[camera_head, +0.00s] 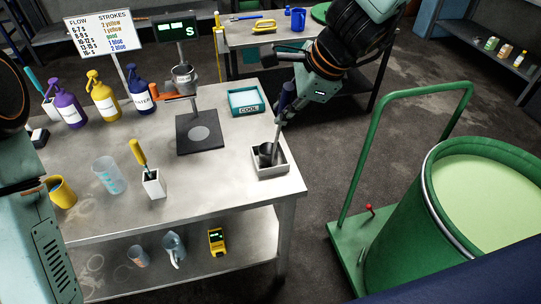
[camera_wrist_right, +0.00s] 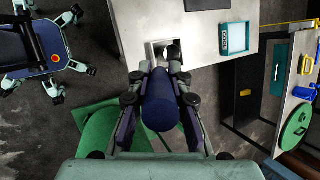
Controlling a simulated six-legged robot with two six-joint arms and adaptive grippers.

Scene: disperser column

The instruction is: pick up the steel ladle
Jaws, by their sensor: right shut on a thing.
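The steel ladle has a dark round bowl (camera_head: 267,153) that sits low in a small white square holder (camera_head: 284,170) at the table's right front corner. Its shaft rises, slightly tilted, to a dark blue handle (camera_head: 287,94). My right gripper (camera_head: 286,108) reaches down from the upper right and is shut on the handle. In the right wrist view the blue handle (camera_wrist_right: 160,105) lies between the fingers of my right gripper (camera_wrist_right: 160,77), with the holder (camera_wrist_right: 150,50) beyond. My left arm shows at the left edge, but its gripper is out of view.
A teal COOL tray (camera_head: 245,101) and a dark plate (camera_head: 188,143) with a stand lie behind the holder. A white cup (camera_head: 153,187) with a yellow-handled tool stands left. A green cart (camera_head: 345,255) with a large green drum (camera_head: 436,190) stands right of the table.

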